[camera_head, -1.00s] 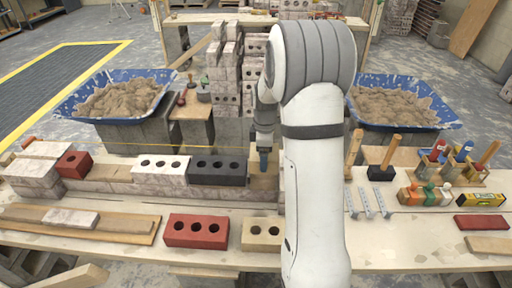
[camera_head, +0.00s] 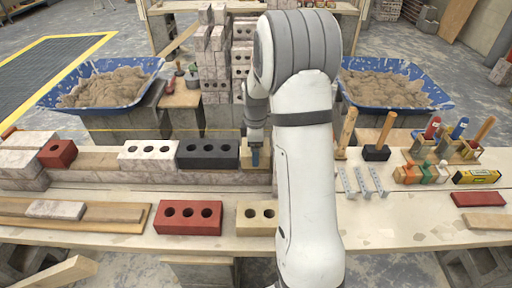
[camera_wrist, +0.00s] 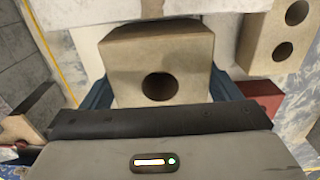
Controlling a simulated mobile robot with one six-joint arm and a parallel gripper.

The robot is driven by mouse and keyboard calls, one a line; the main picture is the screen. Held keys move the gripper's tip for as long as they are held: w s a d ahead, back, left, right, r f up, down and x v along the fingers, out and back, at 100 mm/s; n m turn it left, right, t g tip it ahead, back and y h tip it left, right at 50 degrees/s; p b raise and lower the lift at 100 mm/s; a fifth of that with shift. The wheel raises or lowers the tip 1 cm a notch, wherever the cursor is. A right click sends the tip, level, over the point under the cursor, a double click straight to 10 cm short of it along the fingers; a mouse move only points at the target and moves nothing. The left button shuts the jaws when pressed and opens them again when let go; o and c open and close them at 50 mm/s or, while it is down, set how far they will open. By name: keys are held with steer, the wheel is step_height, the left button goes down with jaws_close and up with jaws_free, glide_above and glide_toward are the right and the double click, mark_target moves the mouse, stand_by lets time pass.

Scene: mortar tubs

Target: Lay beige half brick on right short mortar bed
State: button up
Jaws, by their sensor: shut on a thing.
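The beige half brick (camera_wrist: 160,62) has one round hole and sits between the blue fingers of my gripper (camera_wrist: 158,92) in the wrist view. In the head view, my gripper (camera_head: 255,157) is shut on this half brick (camera_head: 246,160), at the wall's right part. The half brick is just right of a black brick (camera_head: 208,154) with several holes. I cannot tell whether it touches the surface below. A white brick (camera_head: 149,155) is left of the black one. The right short mortar bed cannot be made out; the half brick and my arm cover that area.
A red brick (camera_head: 188,218) and a beige two-hole brick (camera_head: 256,217) lie on the table in front of the wall. Another red brick (camera_head: 57,153) sits on the wall's left. Mortar tubs (camera_head: 103,84) stand behind. Tools, including a mallet (camera_head: 377,152), are at right.

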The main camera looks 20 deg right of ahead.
steer(key=shift+f, duration=0.3)
stand_by(0.7)
steer(key=o, duration=1.4)
steer(key=shift+o, duration=0.4)
